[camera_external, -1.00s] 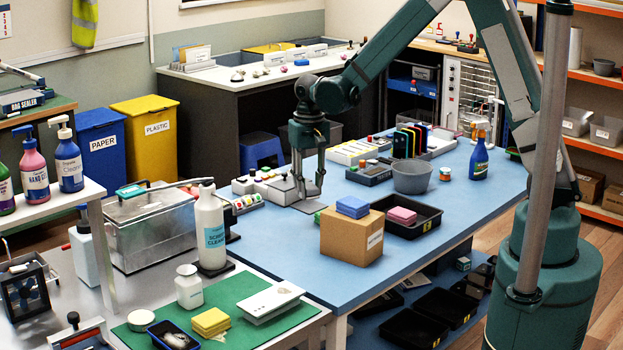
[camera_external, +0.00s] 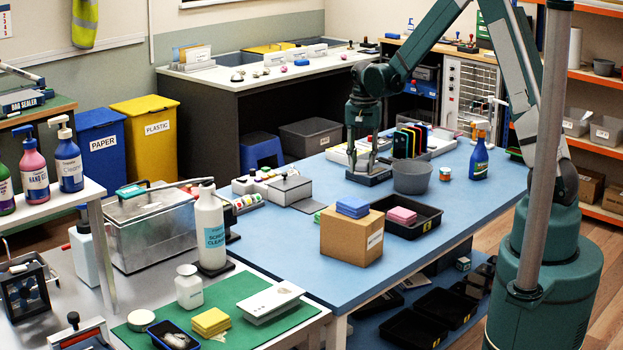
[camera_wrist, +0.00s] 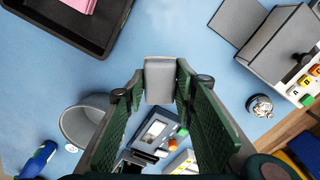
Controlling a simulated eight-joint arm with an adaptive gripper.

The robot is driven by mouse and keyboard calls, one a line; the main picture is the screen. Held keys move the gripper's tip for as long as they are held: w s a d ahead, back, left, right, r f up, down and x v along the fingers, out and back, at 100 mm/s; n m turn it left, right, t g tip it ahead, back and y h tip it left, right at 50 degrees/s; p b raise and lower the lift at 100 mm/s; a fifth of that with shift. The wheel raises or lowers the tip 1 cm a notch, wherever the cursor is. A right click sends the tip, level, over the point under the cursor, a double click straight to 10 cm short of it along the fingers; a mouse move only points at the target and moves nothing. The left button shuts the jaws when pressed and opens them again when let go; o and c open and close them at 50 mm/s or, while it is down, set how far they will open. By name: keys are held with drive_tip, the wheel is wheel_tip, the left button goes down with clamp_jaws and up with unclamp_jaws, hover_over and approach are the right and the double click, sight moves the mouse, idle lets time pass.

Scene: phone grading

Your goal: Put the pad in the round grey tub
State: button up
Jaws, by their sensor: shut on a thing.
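My gripper (camera_external: 367,168) is shut on a small grey block, which I take to be the pad (camera_wrist: 158,82); it shows between the fingertips in the wrist view. The pad cannot be made out clearly in the external view. The round grey tub (camera_external: 413,178) stands on the blue table just right of my gripper. It also shows in the wrist view (camera_wrist: 72,128), at the lower left and partly covered by a finger. My gripper is beside the tub, not over it.
A black tray (camera_external: 432,222) with pink pads and a cardboard box (camera_external: 340,240) topped with blue pads stand in front. A grey box (camera_external: 291,188) is to the left. A rack of coloured slabs (camera_external: 411,140) stands behind the tub; a spray bottle (camera_external: 479,158) is to the right.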

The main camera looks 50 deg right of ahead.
sight(412, 169)
drive_tip(key=s+d+m, duration=0.3)
drive_tip(key=d, duration=0.7)
drive_tip(key=s+d+m, duration=0.3)
drive_tip(key=d, duration=0.7)
drive_tip(key=shift+p, duration=0.35)
drive_tip(key=shift+d, duration=0.1)
drive_tip(key=shift+f+b, duration=0.3)
drive_tip(key=shift+f, duration=2.75)
drive_tip(key=shift+f, duration=0.1)
drive_tip(key=shift+f, duration=1.75)
drive_tip(key=shift+f+b, duration=0.2)
drive_tip(key=shift+b, duration=0.15)
drive_tip(key=o, duration=0.6)
drive_tip(key=shift+r, duration=0.25)
